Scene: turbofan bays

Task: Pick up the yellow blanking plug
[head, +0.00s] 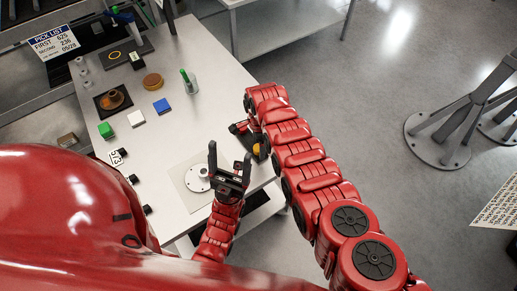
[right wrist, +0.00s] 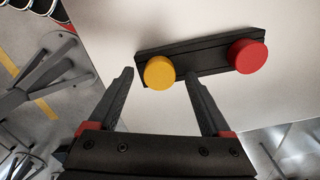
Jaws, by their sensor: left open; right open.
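The yellow blanking plug (right wrist: 160,72) is a round yellow cap at one end of a black bar (right wrist: 200,62); a red plug (right wrist: 247,56) sits at the other end. My right gripper (right wrist: 157,82) is open and empty. In the right wrist view the yellow plug appears between its fingertips; I cannot tell whether they touch. In the head view the yellow plug (head: 257,149) shows beside my right arm near the table's right edge, and the arm mostly hides the right gripper. My left gripper (head: 230,160) is open and empty above the table's front part.
The white table (head: 165,155) holds a round white flanged part (head: 198,178) near my left gripper. Green (head: 106,130), white (head: 136,118) and blue (head: 161,105) blocks and a cup with a green item (head: 190,82) stand further back. Mid-table is mostly clear.

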